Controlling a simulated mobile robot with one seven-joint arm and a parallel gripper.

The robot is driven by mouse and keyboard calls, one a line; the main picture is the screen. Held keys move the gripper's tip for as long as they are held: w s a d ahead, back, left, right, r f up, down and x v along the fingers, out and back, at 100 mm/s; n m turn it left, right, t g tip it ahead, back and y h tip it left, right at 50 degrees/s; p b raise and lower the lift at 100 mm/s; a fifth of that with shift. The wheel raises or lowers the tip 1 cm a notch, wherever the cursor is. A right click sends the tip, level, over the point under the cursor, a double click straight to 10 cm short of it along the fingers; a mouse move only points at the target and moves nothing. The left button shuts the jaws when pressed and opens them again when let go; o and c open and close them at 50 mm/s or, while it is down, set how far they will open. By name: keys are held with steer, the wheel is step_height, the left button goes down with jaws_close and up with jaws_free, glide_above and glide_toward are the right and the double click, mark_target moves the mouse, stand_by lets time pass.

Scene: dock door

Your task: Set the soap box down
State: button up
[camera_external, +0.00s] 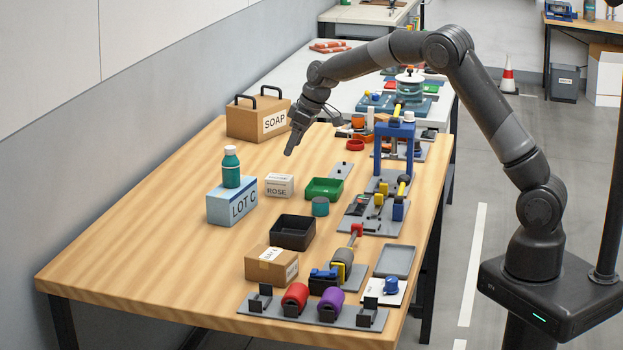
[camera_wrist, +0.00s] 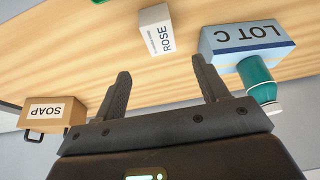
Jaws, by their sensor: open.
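The soap box (camera_external: 248,122) is a brown box with a white SOAP label and two black handles on top. It rests upright on the wooden table (camera_external: 150,235) at the far left, near the wall. It also shows at the left of the wrist view (camera_wrist: 40,112). My gripper (camera_external: 289,150) is above the table, in front and to the right of the soap box, apart from it. In the wrist view, its two fingers (camera_wrist: 162,72) are spread with nothing between them.
A blue LOT C box (camera_external: 232,206) carries a teal bottle (camera_external: 231,168). A white ROSE box (camera_external: 279,185), green tray (camera_external: 324,189) and black tray (camera_external: 292,232) stand nearby. Fixtures and small parts line the right side. The table's left front is clear.

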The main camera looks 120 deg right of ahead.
steer(key=w+a+r+n+t+y, duration=0.1)
steer(key=w+a+r, duration=0.25)
steer(key=a, duration=0.75)
steer(key=w+a+r+n, duration=0.1)
steer(key=w+a+r, duration=0.3)
steer(key=a, duration=0.7)
steer(key=w+a+r+n+t+y, duration=0.1)
steer(key=w+a+r+n, duration=0.15)
steer(key=a+r, duration=0.6)
steer(key=s+a+f+n+y, duration=0.1)
steer(key=s+a, duration=0.4)
steer(key=a, duration=0.9)
steer(key=s+a+f+n, duration=0.15)
steer(key=s+a, duration=0.25)
steer(key=a, duration=0.9)
steer(key=s+a+f+n, duration=0.2)
steer(key=s+a, duration=0.4)
steer(key=s, duration=0.2)
steer(key=shift+a+f, duration=0.15)
steer(key=shift+a, duration=0.1)
